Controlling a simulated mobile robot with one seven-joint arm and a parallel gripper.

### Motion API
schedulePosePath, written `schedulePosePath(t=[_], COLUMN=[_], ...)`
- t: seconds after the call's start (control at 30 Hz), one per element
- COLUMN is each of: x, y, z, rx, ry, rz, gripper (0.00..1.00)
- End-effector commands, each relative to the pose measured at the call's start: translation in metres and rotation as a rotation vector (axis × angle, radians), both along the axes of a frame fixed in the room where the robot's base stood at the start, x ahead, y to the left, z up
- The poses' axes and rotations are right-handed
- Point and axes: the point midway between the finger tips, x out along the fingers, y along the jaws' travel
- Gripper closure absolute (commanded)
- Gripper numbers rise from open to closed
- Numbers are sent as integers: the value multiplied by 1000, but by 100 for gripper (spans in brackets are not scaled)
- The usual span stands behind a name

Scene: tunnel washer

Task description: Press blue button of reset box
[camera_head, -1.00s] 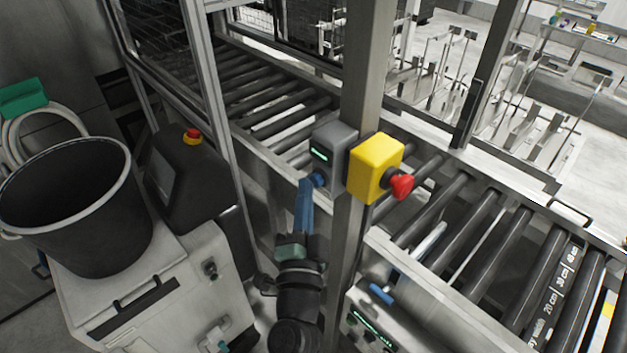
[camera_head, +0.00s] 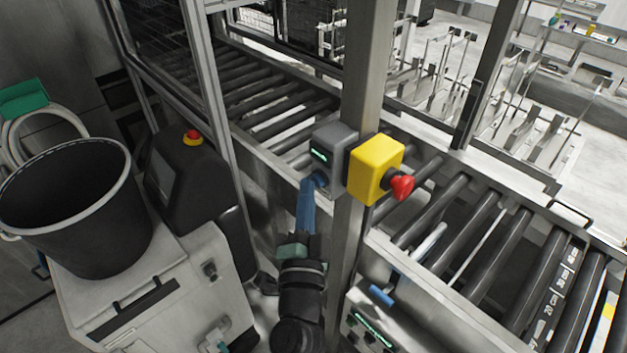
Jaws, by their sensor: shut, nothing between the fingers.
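The grey reset box (camera_head: 335,160) is fixed to a metal post, left of a yellow emergency-stop box (camera_head: 374,169) with a red knob. A small lit green display shows on its front. Its blue button (camera_head: 321,178) sits low on the front face and is mostly hidden by my gripper. My gripper (camera_head: 314,184) has blue fingers, shut and empty, pointing up with the tips at the button. They look to be touching it or very close; I cannot tell which.
The metal post (camera_head: 350,222) stands just right of my arm. A roller conveyor (camera_head: 470,227) runs behind it. A black bucket (camera_head: 70,208) stands on a pale cabinet at left, beside a dark control unit (camera_head: 192,172) with a red button. A lower panel (camera_head: 372,322) lies right of my arm.

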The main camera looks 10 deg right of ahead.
Motion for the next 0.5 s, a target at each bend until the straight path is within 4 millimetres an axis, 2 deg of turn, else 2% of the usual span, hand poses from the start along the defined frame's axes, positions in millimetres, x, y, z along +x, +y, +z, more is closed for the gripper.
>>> schedulePosePath(t=[0.27, 0.5], x=[-9, -10], y=[11, 12], z=[1, 0], rx=[-1, 0], ry=[1, 0], rz=[-1, 0], gripper=[100, 100])
